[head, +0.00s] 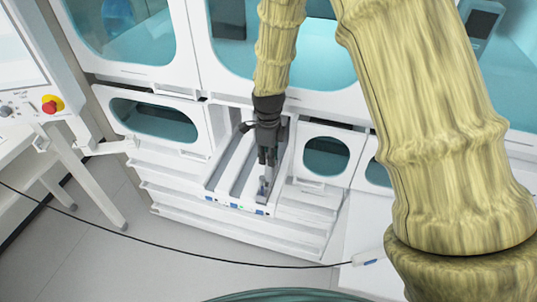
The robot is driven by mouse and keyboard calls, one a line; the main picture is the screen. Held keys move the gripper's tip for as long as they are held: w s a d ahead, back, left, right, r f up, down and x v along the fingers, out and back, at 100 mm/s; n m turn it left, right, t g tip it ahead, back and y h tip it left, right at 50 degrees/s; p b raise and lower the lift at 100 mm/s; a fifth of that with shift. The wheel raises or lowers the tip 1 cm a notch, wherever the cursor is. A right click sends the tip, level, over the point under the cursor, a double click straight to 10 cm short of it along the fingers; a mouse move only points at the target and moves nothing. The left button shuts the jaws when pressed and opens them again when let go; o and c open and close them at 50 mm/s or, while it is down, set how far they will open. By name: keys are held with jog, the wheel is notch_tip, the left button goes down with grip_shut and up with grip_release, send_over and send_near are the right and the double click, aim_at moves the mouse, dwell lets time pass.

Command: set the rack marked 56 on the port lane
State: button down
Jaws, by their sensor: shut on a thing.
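My gripper (267,157) points down over the right-hand lane of the white track unit (233,172). It is shut on a small grey rack (265,186), whose lower part sits in or just above that lane; I cannot tell if it touches the bottom. The marking on the rack is too small to read. The labels are not legible, so I cannot tell which lane is the port lane. The left and middle lanes look empty.
White cabinets with teal windows (150,120) stand behind and beside the unit. A red and yellow emergency button (51,104) is on a panel at left. A black cable (180,252) crosses in front, ending at a white handpiece (368,257).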

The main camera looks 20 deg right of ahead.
jog(key=c, duration=1.3)
grip_release()
jog(key=shift+o, duration=0.2)
jog(key=shift+r, duration=0.15)
notch_tip(320, 180, up, 12)
jog(key=shift+f, duration=0.2)
